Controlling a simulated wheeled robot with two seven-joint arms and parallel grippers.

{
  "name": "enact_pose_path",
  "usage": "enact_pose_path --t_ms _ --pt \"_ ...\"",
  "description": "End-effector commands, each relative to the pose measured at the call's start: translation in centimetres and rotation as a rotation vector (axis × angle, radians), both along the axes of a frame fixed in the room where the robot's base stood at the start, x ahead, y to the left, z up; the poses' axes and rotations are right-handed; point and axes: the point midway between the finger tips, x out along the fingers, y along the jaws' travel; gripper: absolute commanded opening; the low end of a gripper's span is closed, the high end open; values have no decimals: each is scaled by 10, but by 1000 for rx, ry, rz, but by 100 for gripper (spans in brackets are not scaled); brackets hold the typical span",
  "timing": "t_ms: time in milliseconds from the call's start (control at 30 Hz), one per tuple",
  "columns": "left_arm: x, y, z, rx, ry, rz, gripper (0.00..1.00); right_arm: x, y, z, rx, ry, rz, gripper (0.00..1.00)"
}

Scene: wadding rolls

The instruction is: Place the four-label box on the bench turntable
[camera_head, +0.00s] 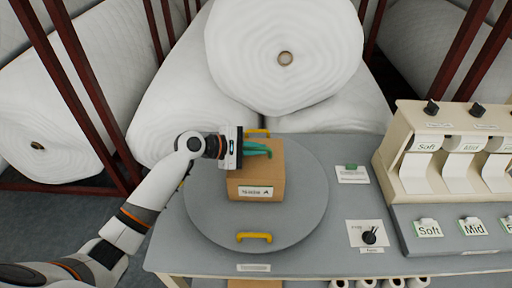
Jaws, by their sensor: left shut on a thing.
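The brown cardboard box (268,172) is upright over the middle of the grey round turntable (306,195) on the bench. It looks to be resting on the disc, though a small gap below it cannot be ruled out. One white label (255,192) shows on its front face; its other sides are hidden. My left gripper (262,149) reaches in from the left with its green fingers at the box's top, shut on the box. The turntable has a yellow handle (254,238) at the front and another (257,132) at the back. My right gripper is out of view.
A cream dispenser (408,150) with Soft and Mid labels stands on the bench's right. Large white wadding rolls (250,60) and dark red posts stand behind.

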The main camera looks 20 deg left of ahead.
Motion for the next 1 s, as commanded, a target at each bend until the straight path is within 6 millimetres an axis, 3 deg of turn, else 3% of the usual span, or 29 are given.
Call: enact_pose_path --t_ms 300,333,467,767,1000 --pt "1 0 0 -2 -5 0 0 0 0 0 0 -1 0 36" --pt "0 0 -2 -1 -2 0 14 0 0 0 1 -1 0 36" --pt "0 0 -1 -1 -2 0 32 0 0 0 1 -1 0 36" --pt "-1 1 1 1 -1 0 32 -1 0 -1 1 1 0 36" --pt "-23 29 14 4 -2 1 32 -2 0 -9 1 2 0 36"
